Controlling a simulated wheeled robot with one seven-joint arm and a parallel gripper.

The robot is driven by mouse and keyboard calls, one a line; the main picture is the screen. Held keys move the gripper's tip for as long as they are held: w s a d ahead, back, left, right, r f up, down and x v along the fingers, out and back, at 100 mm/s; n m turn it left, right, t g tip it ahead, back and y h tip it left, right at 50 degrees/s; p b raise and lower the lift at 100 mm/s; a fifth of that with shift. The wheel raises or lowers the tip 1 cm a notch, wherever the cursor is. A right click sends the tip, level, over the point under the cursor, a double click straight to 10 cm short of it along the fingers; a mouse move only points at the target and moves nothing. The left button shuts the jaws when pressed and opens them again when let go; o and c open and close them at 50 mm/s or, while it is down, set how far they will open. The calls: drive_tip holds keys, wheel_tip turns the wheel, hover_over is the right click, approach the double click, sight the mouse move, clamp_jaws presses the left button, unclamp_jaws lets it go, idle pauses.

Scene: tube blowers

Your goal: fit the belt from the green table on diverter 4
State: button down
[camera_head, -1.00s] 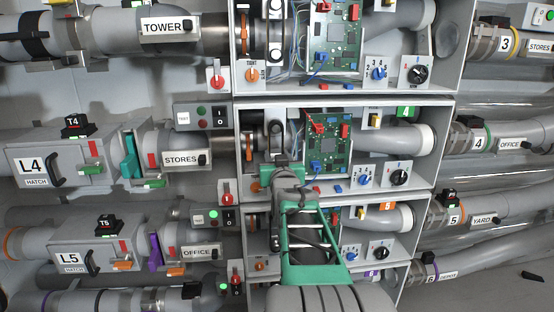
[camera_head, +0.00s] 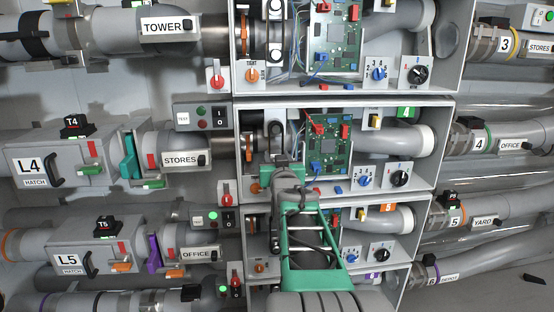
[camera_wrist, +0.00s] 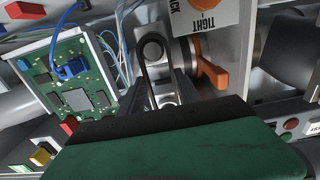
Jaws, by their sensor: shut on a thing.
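Diverter 4 (camera_head: 390,196) is the open grey box in the middle of the head view, with a green "4" tag. My gripper (camera_head: 277,160) reaches into its left bay from below and is shut on the black belt (camera_head: 274,131). The belt stands as a narrow upright loop above my fingers. In the wrist view the belt (camera_wrist: 141,66) runs around a round upper pulley (camera_wrist: 152,48). Whether it is fully seated there or on the lower pulley (camera_wrist: 168,100) I cannot tell. The green table is not in view.
An orange lever (camera_wrist: 208,64) with a TIGHT label sits beside the pulleys. A green circuit board (camera_head: 328,142) with thin wires stands close right of my gripper. Dials (camera_head: 399,178) are further right. The box above holds a similar pulley pair (camera_head: 276,50).

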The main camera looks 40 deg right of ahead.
drive_tip(key=shift+w+d, duration=0.1)
drive_tip(key=shift+w, duration=0.05)
drive_tip(key=c, duration=0.8)
unclamp_jaws()
drive_tip(key=shift+o, duration=0.2)
drive_tip(key=v, duration=0.8)
drive_tip(key=a+n+g+y+p, duration=0.45)
drive_tip(key=a+y+p, duration=0.35)
drive_tip(key=a+p, duration=1.1)
drive_tip(key=s+a+n+g+y+p, duration=0.2)
drive_tip(key=s+a+g+p, duration=0.3)
drive_tip(key=s+a, duration=0.8)
drive_tip(key=shift+s+a+g+p, duration=0.35)
drive_tip(key=shift+a+g, duration=0.4)
drive_tip(key=shift+g, duration=0.4)
